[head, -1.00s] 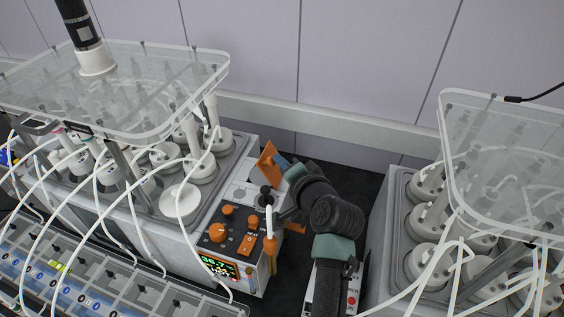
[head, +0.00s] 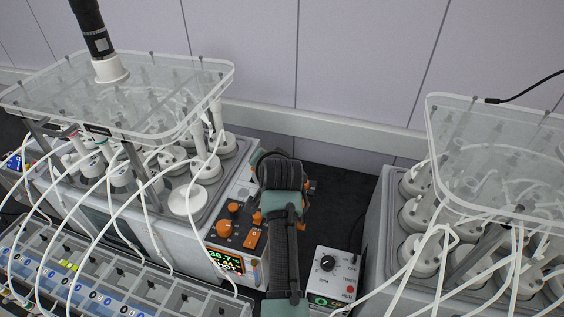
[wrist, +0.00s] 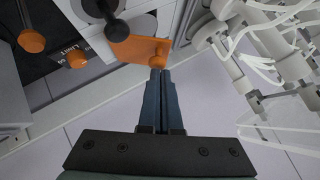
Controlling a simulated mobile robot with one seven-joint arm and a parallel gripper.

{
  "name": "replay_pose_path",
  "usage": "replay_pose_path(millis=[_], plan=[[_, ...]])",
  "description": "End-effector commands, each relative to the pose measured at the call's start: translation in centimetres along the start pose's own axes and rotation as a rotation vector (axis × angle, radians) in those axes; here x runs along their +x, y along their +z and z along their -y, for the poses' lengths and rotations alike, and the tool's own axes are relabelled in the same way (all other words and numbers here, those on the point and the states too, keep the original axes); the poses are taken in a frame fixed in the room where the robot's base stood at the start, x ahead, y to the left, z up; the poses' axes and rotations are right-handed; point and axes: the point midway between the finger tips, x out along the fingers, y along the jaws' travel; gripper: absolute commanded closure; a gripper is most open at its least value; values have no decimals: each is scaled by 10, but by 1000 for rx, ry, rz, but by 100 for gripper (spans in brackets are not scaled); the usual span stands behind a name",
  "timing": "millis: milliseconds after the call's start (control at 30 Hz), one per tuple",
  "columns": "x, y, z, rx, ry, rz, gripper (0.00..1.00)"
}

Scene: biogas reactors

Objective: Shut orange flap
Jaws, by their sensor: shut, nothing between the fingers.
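The orange flap (wrist: 140,48) shows in the wrist view as a flat orange plate over the pale top of the reactor's control unit. In the head view my arm hides the flap and the fingers. How far the flap is tilted is not clear.
The control panel with orange knobs (head: 224,228) and a lit display (head: 224,260) lies left of my arm. A grey control box (head: 335,268) stands to the right. Reactors with white tubes and clear covers (head: 130,90) flank the dark gap.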

Motion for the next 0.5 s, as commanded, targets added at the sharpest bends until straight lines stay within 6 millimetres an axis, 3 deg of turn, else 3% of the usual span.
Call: replay_pose_path(millis=[500], plan=[[30,30,18,-313,310,0,100]])
